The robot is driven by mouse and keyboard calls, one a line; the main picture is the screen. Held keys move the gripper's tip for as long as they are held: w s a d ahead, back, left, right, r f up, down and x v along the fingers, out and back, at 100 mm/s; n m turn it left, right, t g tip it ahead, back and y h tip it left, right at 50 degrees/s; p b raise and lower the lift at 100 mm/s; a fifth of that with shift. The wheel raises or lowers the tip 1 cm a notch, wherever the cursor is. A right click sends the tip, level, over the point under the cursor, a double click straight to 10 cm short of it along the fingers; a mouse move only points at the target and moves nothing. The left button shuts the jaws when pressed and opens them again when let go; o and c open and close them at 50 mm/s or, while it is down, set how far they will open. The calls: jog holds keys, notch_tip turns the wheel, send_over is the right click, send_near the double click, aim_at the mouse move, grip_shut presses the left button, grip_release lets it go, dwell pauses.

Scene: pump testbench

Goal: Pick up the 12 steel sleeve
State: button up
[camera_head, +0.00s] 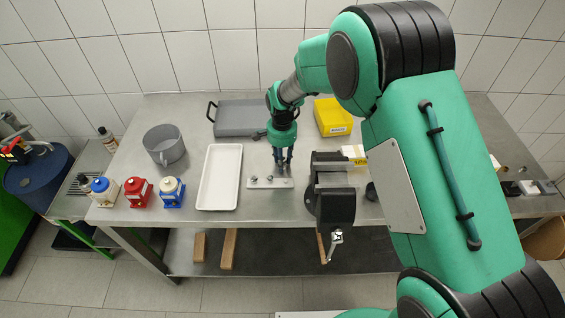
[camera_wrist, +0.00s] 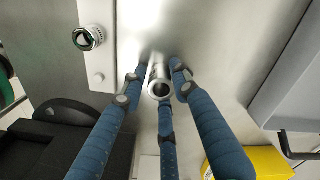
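My gripper (camera_head: 283,160) points down over the workbench, at the right part of a small light plate (camera_head: 264,184). In the wrist view, its three blue fingers (camera_wrist: 160,84) surround a shiny steel sleeve (camera_wrist: 159,80), its open end facing the camera. The fingertips are close to the sleeve; I cannot tell whether they press on it or whether it is lifted. Another small ring-shaped metal part (camera_wrist: 88,37) stands on the plate; in the head view it is at the plate's left (camera_head: 254,179). I cannot read any size marking.
A dark vise (camera_head: 336,207) stands close on the right. A white tray (camera_head: 220,178) lies to the left, with a grey tray (camera_head: 238,118) behind it. A yellow bin (camera_head: 332,117) is at the back. A pot (camera_head: 163,146) and several small bottles stand farther left.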

grip_shut()
jog(key=shift+r+p, duration=0.75)
jog(key=shift+r, duration=4.25)
